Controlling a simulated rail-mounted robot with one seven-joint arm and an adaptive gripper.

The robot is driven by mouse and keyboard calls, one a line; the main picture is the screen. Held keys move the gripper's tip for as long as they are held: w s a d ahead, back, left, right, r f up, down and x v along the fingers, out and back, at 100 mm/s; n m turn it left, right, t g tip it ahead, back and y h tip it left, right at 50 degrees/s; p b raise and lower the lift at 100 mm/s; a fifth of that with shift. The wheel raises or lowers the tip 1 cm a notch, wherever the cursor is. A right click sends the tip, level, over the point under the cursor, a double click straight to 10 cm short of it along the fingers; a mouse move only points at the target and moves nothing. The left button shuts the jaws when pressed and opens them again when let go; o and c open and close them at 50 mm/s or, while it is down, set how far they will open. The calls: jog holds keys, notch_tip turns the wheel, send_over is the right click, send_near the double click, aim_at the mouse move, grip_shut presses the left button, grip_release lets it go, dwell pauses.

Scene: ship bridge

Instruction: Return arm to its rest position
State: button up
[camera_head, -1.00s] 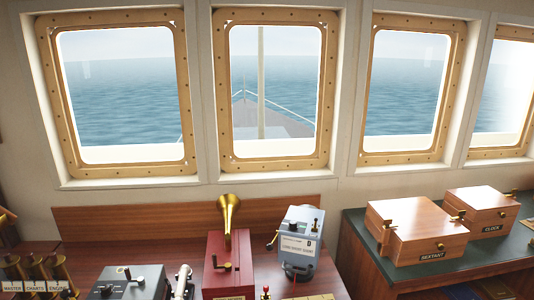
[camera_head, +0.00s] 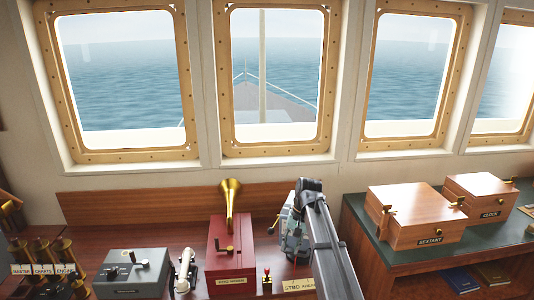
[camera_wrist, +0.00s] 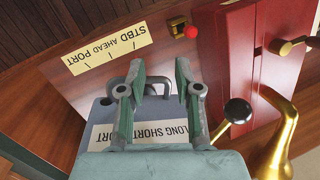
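My arm (camera_head: 330,245) reaches in from the lower right in the head view, its end over the grey-blue signal box, which it largely hides. In the wrist view my gripper (camera_wrist: 158,75) is open, its two green-padded fingers apart. Below it is the grey-blue box (camera_wrist: 92,122) with a dark carrying handle (camera_wrist: 152,86), a printed label and a black-knobbed lever (camera_wrist: 236,112). The handle shows between and behind the fingers. I cannot tell whether they touch it. Nothing is visibly held.
A red box (camera_head: 224,262) with a brass horn (camera_head: 230,200) stands just left of my arm. A grey control box (camera_head: 135,272) and brass tubes (camera_head: 62,262) are farther left. The wooden sextant box (camera_head: 415,215) and clock box (camera_head: 480,195) sit right on a green-topped counter.

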jog(key=w+d+r+h+p, duration=0.1)
jog(key=w+d+r, duration=0.2)
jog(key=r, duration=0.3)
jog(key=w+d+r+m+t+p, duration=0.1)
jog(key=w+d+r, duration=0.2)
jog(key=r, duration=0.4)
jog(key=w+d+r+h+p, duration=0.1)
jog(key=w+d+r, duration=0.2)
jog(key=r, duration=0.3)
jog(key=shift+w+d+r+m+t+h, duration=0.1)
jog(key=shift+w+r+m+t+h, duration=0.15)
jog(key=shift+w, duration=0.35)
jog(key=shift+w+d+r, duration=0.1)
jog(key=shift+d+r, duration=0.05)
jog(key=shift+d, duration=0.2)
jog(key=shift+f+b, duration=1.75)
jog(key=shift+f, duration=2.7)
jog(key=c, duration=0.6)
